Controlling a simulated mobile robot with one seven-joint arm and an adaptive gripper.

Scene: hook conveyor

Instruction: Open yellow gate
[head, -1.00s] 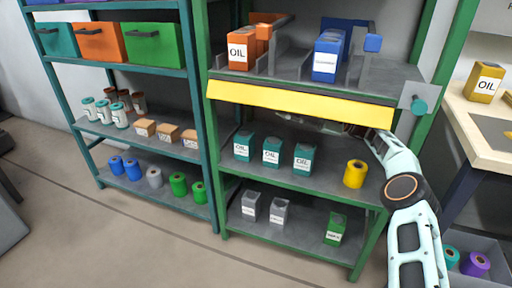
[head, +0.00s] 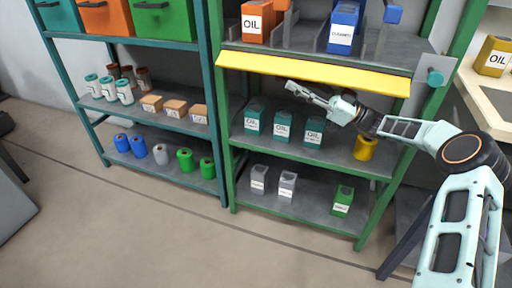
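The yellow gate (head: 312,73) is a long flat panel along the front edge of the green rack's upper shelf. It slopes a little down to the right. A teal knob (head: 434,76) sits on a grey plate at its right end. My gripper (head: 292,88) is just below the gate's lower edge, in front of the teal oil cans on the shelf below. Its fingers point left and hold nothing that I can see. They are too small to tell open from shut, and I cannot tell whether they touch the gate.
Teal oil cans (head: 283,125) and a yellow roll (head: 365,148) stand on the middle shelf, close to my arm. An orange oil can (head: 257,22) and a blue can (head: 342,28) stand above the gate. The floor (head: 160,235) in front is clear.

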